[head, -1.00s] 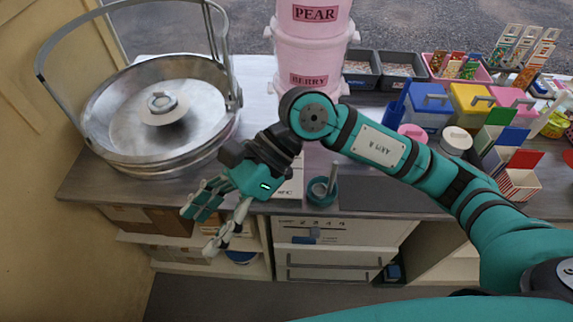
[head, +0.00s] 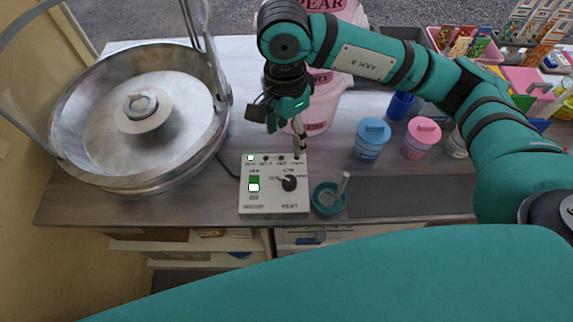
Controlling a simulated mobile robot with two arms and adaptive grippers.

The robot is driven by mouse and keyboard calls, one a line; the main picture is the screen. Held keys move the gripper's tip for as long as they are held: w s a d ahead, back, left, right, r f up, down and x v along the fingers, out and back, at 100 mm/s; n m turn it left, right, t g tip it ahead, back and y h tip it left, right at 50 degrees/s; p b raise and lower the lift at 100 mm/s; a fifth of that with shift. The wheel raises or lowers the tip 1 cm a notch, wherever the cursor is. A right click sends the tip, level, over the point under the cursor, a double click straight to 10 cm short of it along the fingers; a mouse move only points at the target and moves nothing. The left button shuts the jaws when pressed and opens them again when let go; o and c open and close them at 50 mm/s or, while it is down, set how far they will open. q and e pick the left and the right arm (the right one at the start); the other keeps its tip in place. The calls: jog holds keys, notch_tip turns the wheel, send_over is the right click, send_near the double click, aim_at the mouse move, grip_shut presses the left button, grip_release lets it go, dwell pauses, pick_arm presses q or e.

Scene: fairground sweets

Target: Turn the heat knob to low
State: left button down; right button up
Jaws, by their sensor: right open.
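The heat knob (head: 289,182) is a small black dial on the right part of a white control box (head: 272,206) on the counter, above the word HEAT. Small labels surround the knob; its pointer setting is too small to read surely. My right gripper (head: 287,136) is open and empty, fingers pointing down, above and behind the box's far edge. One fingertip appears near the far right corner of the box; I cannot tell whether it touches. The knob is unobstructed. My left gripper is not in view.
A large metal floss pan (head: 75,120) with a raised hoop stands left of the box. A teal bowl (head: 324,209) with an upright handle sits close to its right. Blue (head: 370,150) and pink (head: 420,147) lidded tubs stand further right. The counter's front edge is near.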

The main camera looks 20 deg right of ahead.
notch_tip(320, 180, down, 3)
jog(key=s+p, duration=0.1)
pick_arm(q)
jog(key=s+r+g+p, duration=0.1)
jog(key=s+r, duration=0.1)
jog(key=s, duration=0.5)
pick_arm(e)
jog(key=p, duration=0.2)
send_near(290, 180)
jog(key=f, duration=0.6)
jog(key=shift+s+d+f, duration=0.1)
jog(key=shift+s+d, duration=0.05)
jog(key=shift+s, duration=0.05)
notch_tip(290, 180, down, 2)
jog(key=shift+f, duration=0.45)
jog(key=c, duration=0.5)
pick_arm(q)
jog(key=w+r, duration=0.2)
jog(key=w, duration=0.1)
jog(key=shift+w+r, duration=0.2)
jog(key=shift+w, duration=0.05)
pick_arm(e)
jog(key=c, duration=0.6)
